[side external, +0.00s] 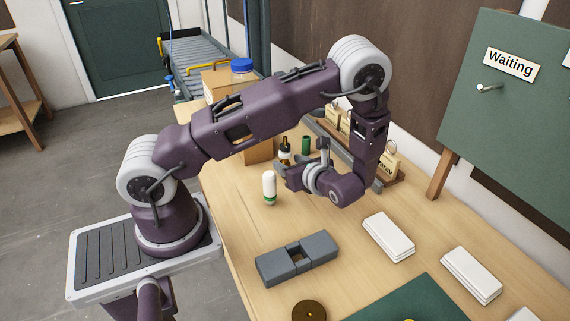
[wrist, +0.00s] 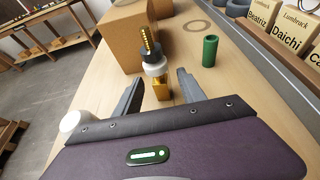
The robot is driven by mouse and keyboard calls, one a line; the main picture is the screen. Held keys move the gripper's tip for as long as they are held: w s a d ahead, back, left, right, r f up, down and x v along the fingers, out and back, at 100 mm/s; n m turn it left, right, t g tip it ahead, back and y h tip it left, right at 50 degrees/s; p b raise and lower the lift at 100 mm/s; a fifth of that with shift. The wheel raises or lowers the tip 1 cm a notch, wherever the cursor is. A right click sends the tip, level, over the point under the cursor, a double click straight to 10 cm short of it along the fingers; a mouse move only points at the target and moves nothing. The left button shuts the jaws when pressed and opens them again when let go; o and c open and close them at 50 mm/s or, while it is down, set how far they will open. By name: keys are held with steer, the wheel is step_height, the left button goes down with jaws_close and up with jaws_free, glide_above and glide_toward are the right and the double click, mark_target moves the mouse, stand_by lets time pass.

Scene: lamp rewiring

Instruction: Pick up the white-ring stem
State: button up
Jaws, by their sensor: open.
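The white-ring stem stands upright on the table, with a brass threaded top, a dark collar, a white ring (wrist: 155,68) and a brass base. It also shows, small and partly hidden, beside my gripper in the side view (side external: 285,152). My gripper (wrist: 160,76) is open and empty. In the wrist view its two grey fingers reach toward the stem, one on each side of its lower part. I cannot tell whether the stem's base is between the fingertips or just beyond them.
A green cylinder (wrist: 209,51) stands right of the stem, and a cardboard box (wrist: 128,34) behind it to the left. A white cylinder with a green band (side external: 269,188) stands near my gripper. A grey slotted block (side external: 297,259) and white slabs (side external: 388,237) lie nearer the front.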

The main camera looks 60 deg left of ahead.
steer(key=x, duration=0.6)
jaws_close()
steer(key=shift+r, duration=0.1)
stand_by(1.1)
